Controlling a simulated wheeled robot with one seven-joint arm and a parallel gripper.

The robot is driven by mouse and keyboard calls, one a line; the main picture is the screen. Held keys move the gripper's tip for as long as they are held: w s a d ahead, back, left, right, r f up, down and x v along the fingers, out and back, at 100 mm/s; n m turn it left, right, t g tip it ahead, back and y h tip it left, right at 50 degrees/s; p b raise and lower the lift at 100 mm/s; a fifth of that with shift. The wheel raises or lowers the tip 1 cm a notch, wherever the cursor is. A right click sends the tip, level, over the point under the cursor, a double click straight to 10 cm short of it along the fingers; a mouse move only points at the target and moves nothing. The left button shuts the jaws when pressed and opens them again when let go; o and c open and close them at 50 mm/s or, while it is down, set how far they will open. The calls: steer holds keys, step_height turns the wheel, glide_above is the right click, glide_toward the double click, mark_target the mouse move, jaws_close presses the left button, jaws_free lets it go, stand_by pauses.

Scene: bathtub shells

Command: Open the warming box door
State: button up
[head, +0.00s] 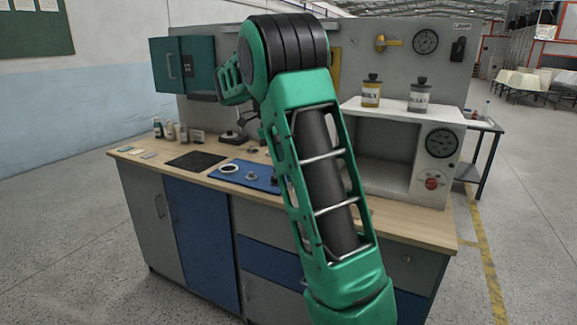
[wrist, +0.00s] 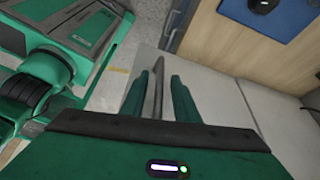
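A white box (head: 431,185) with a round dial and a red knob stands on the right of the bench in the head view; I take it for the warming box. Its front shows a recessed grey cavity, and my arm hides its left part. I cannot make out a door on it. My gripper (wrist: 158,82) shows in the wrist view with its two green fingers apart. A thin grey upright bar or edge (wrist: 157,95) shows between them; I cannot tell what it belongs to or whether they touch it. The head view does not show my fingertips.
Two bottles (head: 371,94) stand on the white box. A blue mat (head: 243,175) lies on the wooden bench top (head: 418,226). A teal wall cabinet (head: 168,64) hangs at the back. Floor (head: 70,240) is clear left of the bench.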

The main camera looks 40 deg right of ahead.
steer(key=v, duration=1)
steer(key=shift+w+r, duration=0.15)
steer(key=shift+r, duration=0.2)
stand_by(0.4)
stand_by(0.4)
